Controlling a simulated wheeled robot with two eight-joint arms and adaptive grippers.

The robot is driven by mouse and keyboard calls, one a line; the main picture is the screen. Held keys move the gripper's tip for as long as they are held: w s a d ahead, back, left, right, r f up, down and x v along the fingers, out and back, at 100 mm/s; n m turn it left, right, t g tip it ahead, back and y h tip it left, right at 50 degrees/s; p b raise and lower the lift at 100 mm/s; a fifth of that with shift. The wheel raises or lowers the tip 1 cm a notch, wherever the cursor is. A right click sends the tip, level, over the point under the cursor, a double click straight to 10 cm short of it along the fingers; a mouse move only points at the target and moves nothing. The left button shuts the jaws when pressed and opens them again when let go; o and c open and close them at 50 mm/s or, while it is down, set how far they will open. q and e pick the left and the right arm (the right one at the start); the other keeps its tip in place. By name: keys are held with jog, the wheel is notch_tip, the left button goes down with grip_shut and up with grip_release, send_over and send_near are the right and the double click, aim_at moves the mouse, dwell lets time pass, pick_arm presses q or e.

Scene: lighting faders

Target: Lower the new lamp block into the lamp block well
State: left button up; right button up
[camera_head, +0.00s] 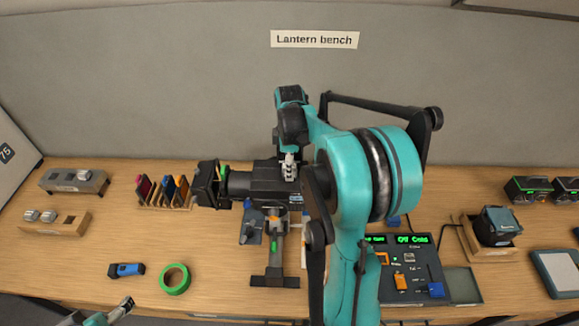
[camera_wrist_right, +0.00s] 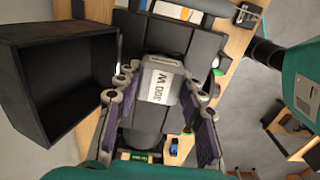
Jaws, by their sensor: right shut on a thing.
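My right gripper (camera_head: 289,154) comes down over the black lantern (camera_head: 255,186) on its stand. In the right wrist view the right gripper (camera_wrist_right: 158,84) is shut on a pale silver lamp block (camera_wrist_right: 160,82) with dark lettering, one finger on each side. The block shows small in the head view (camera_head: 289,168), at the top of the lantern's body. The lamp block well is hidden by the block and fingers; I cannot tell whether the block is inside it or just above. My left gripper (camera_head: 124,305) shows only partly at the lower left edge, and its jaws are unclear.
Two holders with silvery blocks, a grey one (camera_head: 75,181) and a wooden one (camera_head: 52,221), stand at the left. A control desk (camera_head: 408,275) stands right of my arm.

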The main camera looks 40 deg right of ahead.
jog(key=shift+f+b, duration=0.3)
jog(key=shift+f, duration=0.05)
jog(key=o, duration=1.7)
jog(key=shift+o, duration=0.2)
jog(key=shift+r, duration=0.15)
jog(key=shift+r+p, duration=2.75)
jog(key=shift+r, duration=1.15)
jog(key=shift+f, duration=0.1)
